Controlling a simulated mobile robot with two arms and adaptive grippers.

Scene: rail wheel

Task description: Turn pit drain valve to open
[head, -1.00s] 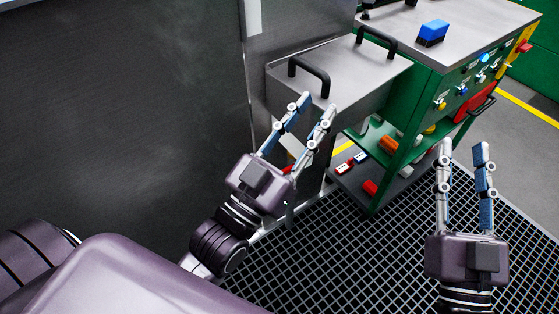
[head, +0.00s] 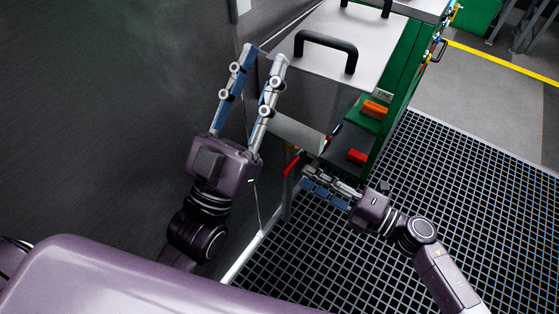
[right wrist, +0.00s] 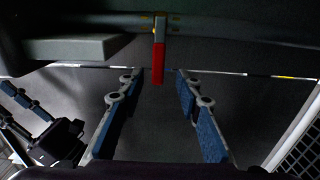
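The valve's red lever (head: 291,165) shows below the metal cabinet in the head view, by a small yellow part at its upper end. My right gripper (head: 306,178) is open, just right of the lever in the head view. In the right wrist view its fingertips (right wrist: 159,77) stand either side of the lever's lower end, with gaps on both sides; contact is not visible. My left gripper (head: 263,56) is open and empty beside the cabinet.
A metal cabinet top with a black handle (head: 325,48) stands above the lever. A green-framed cart with a shelf holds an orange block (head: 375,109) and a red block (head: 357,157). Black floor grating (head: 440,210) lies to the right. A dark wall (head: 110,120) fills the left.

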